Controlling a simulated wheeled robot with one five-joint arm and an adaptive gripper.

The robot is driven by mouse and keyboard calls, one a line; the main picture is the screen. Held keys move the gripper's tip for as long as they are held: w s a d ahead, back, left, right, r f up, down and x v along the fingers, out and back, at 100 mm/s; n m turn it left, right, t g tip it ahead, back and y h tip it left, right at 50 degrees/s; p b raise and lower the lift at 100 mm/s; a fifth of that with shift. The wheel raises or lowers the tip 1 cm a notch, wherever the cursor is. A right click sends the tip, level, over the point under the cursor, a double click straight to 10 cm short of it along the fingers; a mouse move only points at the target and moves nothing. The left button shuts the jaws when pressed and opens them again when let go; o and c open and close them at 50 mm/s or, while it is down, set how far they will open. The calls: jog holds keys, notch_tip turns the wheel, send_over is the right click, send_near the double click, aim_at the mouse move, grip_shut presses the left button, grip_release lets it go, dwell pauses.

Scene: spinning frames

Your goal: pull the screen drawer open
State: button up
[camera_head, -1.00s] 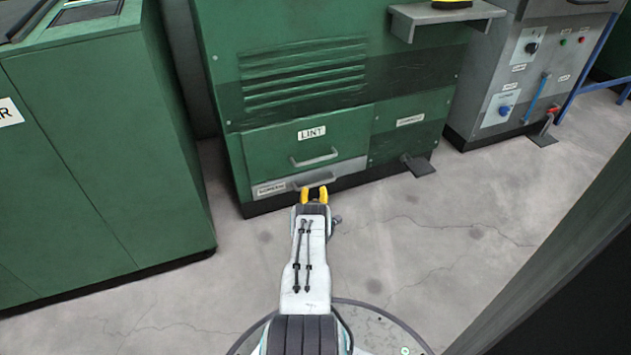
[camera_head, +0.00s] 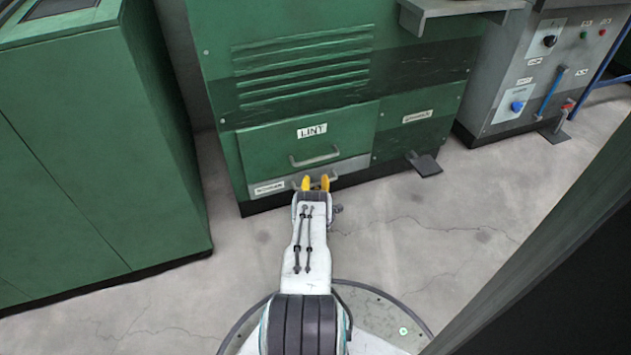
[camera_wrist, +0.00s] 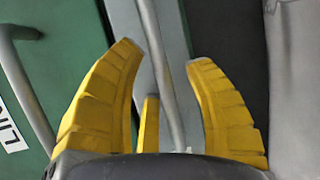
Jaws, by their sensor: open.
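The screen drawer (camera_head: 270,188) is a low, light grey front at the bottom of the green machine, with a label at its left end. It looks shut. Its grey bar handle is mostly hidden by my gripper (camera_head: 315,183) in the head view. In the wrist view the screen drawer handle (camera_wrist: 164,75) runs between the yellow fingers of my gripper (camera_wrist: 168,75), with a gap visible to the fingers on both sides. My gripper is open and holds nothing. Contact with the handle cannot be seen.
The LINT door (camera_head: 305,140) with its own handle (camera_head: 315,158) sits just above; that handle also shows at the wrist view's left (camera_wrist: 22,85). A green cabinet (camera_head: 90,150) stands left. A floor pedal (camera_head: 424,163) sticks out at right. Grey floor (camera_head: 430,230) is clear.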

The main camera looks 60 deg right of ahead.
jog(key=shift+o, duration=0.3)
grip_shut()
dwell(0.3)
